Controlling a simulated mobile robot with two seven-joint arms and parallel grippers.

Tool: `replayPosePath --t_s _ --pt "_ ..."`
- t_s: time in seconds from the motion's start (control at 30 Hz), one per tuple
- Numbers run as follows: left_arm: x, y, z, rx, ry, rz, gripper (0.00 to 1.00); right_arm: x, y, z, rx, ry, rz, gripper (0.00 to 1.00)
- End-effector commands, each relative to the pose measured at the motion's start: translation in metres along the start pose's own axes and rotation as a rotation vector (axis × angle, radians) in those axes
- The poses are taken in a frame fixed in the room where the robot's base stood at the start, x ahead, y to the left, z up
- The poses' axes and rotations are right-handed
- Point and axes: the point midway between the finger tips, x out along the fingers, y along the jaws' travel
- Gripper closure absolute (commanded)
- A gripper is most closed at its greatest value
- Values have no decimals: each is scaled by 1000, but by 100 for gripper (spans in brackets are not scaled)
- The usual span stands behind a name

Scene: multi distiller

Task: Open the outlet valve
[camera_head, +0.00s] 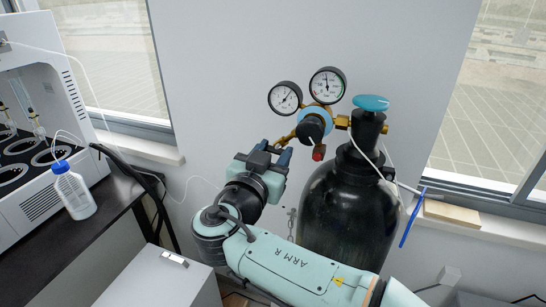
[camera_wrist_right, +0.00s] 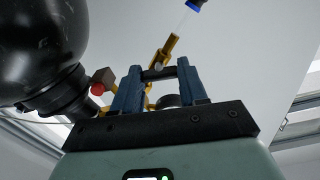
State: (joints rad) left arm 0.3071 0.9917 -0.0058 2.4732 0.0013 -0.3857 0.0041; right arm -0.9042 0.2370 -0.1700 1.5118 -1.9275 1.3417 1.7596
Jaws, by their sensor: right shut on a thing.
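A gas regulator (camera_head: 313,123) with two round gauges sits on top of a black gas cylinder (camera_head: 343,215). Its brass outlet valve (camera_head: 287,138) reaches out to the left. My right gripper (camera_head: 277,150) is at this outlet valve, with its blue fingers around part of it. In the right wrist view my right gripper (camera_wrist_right: 158,80) is shut on the outlet valve, whose brass stem (camera_wrist_right: 166,50) rises between and beyond the fingers. The gripped part is mostly hidden in the head view. My left gripper is out of view.
A teal cylinder handwheel (camera_head: 371,103) and a red knob (camera_head: 319,152) are close to the right of the gripper. A white distiller (camera_head: 45,120) and a blue-capped bottle (camera_head: 73,190) stand on a dark bench at left. A thin white tube (camera_head: 182,192) runs towards the valve.

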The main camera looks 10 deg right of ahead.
Motion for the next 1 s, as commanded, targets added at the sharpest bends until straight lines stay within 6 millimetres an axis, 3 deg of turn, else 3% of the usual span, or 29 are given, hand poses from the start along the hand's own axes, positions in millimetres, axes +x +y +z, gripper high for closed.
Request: replayPosePath --t_s 0.3,1.0 --pt "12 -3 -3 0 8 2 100 0 0 2 -289 0 0 88" --pt "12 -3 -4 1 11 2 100 0 -1 0 -834 0 1 88"
